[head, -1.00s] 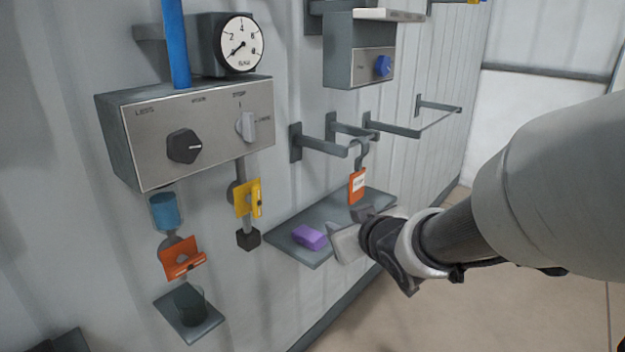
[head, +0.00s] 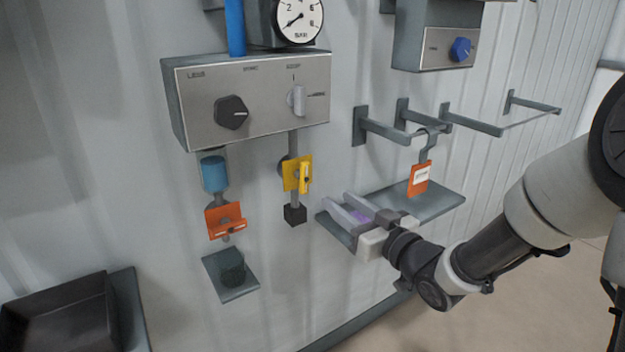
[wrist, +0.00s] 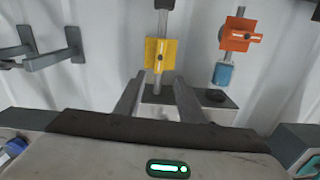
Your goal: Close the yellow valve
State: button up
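The yellow valve (head: 291,170) is a yellow plate with a raised handle on a vertical grey pipe, under the control box; the handle stands upright, along the pipe. A black block (head: 295,214) ends the pipe below. In the wrist view the yellow valve (wrist: 160,54) is ahead of the fingers, beyond their tips and apart from them. My gripper (head: 340,204) is to the right of and below the valve in the head view. Its two fingers are spread with nothing between them in the wrist view (wrist: 157,82).
An orange valve (head: 225,220) with a crosswise handle hangs left, under a blue cylinder (head: 214,174). The control box (head: 260,95) overhangs both. An orange tag (head: 419,179) and wall hooks (head: 380,130) are right.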

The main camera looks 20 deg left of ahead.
aim_at(306, 176)
jog(key=p+x, duration=0.1)
jog(key=x, duration=1.1)
jog(key=shift+w+a, duration=0.15)
jog(key=shift+w, duration=0.1)
grip_shut()
